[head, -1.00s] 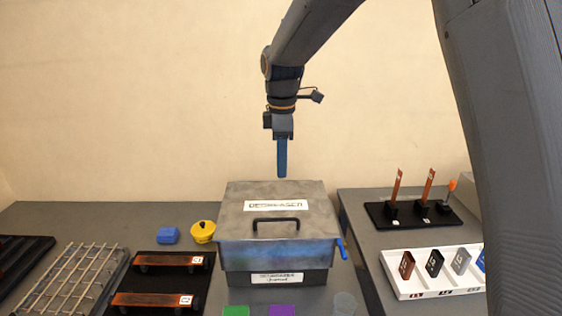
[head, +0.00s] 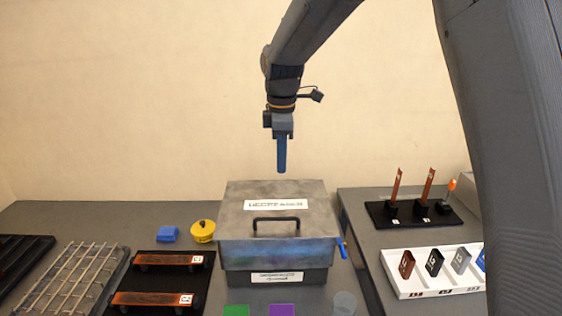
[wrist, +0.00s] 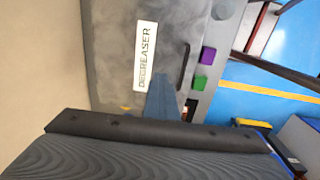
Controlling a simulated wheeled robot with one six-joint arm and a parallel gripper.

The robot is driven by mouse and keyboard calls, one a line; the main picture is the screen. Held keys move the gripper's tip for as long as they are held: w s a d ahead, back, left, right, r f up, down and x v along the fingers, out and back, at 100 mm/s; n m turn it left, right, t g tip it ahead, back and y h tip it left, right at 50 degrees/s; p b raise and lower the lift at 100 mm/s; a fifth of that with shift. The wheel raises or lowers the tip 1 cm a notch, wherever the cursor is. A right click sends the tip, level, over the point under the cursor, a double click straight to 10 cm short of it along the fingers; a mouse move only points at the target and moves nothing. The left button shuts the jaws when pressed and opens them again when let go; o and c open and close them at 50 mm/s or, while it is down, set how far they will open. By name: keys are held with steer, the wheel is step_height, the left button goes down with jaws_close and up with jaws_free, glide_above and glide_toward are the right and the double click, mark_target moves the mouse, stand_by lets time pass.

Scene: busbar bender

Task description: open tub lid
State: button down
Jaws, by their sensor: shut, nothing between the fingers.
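The grey metal degreaser tub (head: 277,257) stands on the bench with its lid (head: 240,203) down. The lid bears a white label (head: 276,204) and a black bar handle (head: 276,226) near its front edge. In the wrist view the lid (wrist: 110,40), its "DEGREASER" label (wrist: 146,55) and the handle (wrist: 183,66) show. My gripper (head: 281,170) is shut and empty, its blue fingers pointing down above the back part of the lid, apart from it. In the wrist view the fingers (wrist: 161,85) hide part of the lid.
A blue block (head: 168,234) and a yellow round pot (head: 202,231) stand left of the tub. Copper bars lie on a black tray (head: 172,277). A white tray (head: 432,272) and black stand (head: 415,214) are at right. Green (head: 236,310) and purple (head: 281,310) patches lie in front.

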stand_by(0.6)
steer(key=c, duration=1.8)
jaws_free()
steer(key=shift+c, duration=0.2)
steer(key=shift+r, duration=0.1)
step_height(320, 180, up, 8)
steer(key=b, duration=0.3)
steer(key=shift+s+f, duration=0.2)
steer(key=shift+s, duration=0.1)
